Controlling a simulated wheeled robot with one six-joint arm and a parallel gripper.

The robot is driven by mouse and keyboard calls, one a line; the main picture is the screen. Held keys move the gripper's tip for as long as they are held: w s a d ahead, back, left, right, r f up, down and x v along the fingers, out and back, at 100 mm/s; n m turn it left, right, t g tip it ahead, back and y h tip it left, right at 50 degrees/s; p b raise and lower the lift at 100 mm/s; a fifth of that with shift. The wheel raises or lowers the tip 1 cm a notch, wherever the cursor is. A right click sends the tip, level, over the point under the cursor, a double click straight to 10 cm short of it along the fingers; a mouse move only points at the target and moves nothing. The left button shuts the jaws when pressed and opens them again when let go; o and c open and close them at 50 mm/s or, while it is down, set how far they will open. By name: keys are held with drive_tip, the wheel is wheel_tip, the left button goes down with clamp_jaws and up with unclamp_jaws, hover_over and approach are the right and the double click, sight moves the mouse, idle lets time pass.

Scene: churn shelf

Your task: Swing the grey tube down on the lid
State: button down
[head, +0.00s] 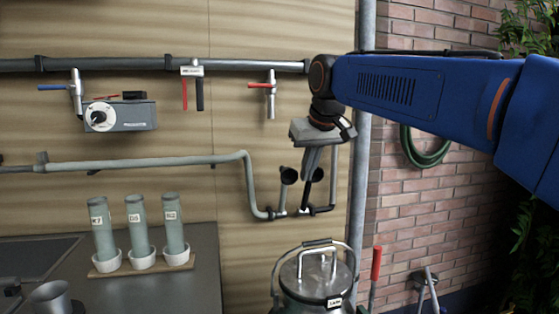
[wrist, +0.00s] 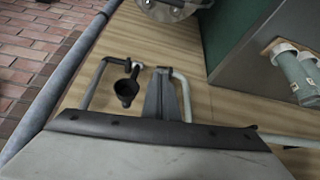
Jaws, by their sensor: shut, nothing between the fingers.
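The churn's round metal lid (head: 335,285) sits on top of the churn (head: 300,306), with a loop handle on it. A grey tube (head: 249,182) bends down from the wall pipe and turns along low toward two black funnels (head: 289,175). Which of the tubes here is the task's grey tube I cannot tell for sure. My gripper (head: 306,173) is shut and empty, pointing down between the funnels, above the churn. In the wrist view my gripper (wrist: 160,74) lies between a black funnel (wrist: 127,92) and a pale bent tube (wrist: 185,95). Contact cannot be told.
A bench with several labelled tubes in white cups (head: 143,263) stands at left. Levers and a grey box (head: 118,117) hang on the wall pipes. A vertical post (head: 361,150) and a red-handled lever (head: 376,264) are at right of the churn. The brick wall has a hose.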

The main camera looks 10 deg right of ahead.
drive_tip(key=shift+t, duration=0.3)
drive_tip(key=w+a+r, duration=0.1)
drive_tip(key=w+r, duration=0.1)
drive_tip(key=w, duration=0.1)
drive_tip(key=w+a+r, duration=0.1)
drive_tip(key=w+r, duration=0.2)
drive_tip(key=w, duration=0.1)
drive_tip(key=w+a+r, duration=0.1)
drive_tip(key=w+r, duration=0.2)
drive_tip(key=shift+w+r, duration=0.2)
drive_tip(key=shift+f, duration=0.1)
drive_tip(key=x, duration=1)
drive_tip(key=shift+s+a, duration=0.1)
